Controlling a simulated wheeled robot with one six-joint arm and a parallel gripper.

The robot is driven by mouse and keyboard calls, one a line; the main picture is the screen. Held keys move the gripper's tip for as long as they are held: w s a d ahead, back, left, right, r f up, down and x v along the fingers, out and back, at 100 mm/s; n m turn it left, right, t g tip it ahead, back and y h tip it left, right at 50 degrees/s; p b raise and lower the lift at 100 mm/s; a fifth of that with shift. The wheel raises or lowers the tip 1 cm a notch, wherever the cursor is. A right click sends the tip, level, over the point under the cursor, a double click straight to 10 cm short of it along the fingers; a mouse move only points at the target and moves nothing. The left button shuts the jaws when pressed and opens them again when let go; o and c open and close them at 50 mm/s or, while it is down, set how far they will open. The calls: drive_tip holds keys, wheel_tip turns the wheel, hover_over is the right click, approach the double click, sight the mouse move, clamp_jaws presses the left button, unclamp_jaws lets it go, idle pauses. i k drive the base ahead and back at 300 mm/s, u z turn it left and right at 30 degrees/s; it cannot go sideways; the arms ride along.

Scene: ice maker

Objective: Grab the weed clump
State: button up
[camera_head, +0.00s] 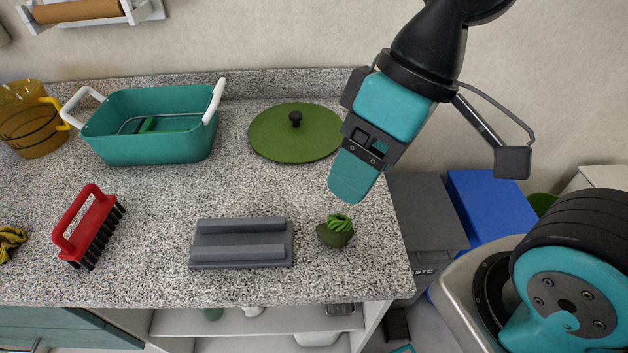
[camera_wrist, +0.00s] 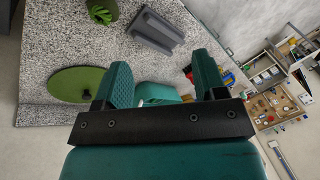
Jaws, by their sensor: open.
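The weed clump (camera_head: 336,231) is a small dark green lump with brighter green leaves on top. It sits on the speckled counter near its right front corner, just right of a grey ridged block. In the wrist view the weed clump (camera_wrist: 102,11) shows at the top edge, partly cut off. My gripper (camera_head: 352,190) is above the counter, up and slightly right of the clump, apart from it. In the wrist view my gripper (camera_wrist: 162,75) has its two teal fingers spread with nothing held between them.
The grey block (camera_head: 242,243) lies left of the clump. A green round lid (camera_head: 296,133) with a black knob lies behind. A teal basket (camera_head: 150,125), a red brush (camera_head: 88,228) and an amber jug (camera_head: 32,122) stand further left. The counter's right edge is close to the clump.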

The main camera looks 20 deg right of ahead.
sight(339, 230)
drive_tip(key=k, duration=1)
drive_tip(key=u, duration=1.2)
drive_tip(key=i, duration=1.1)
drive_tip(key=z, duration=2.35)
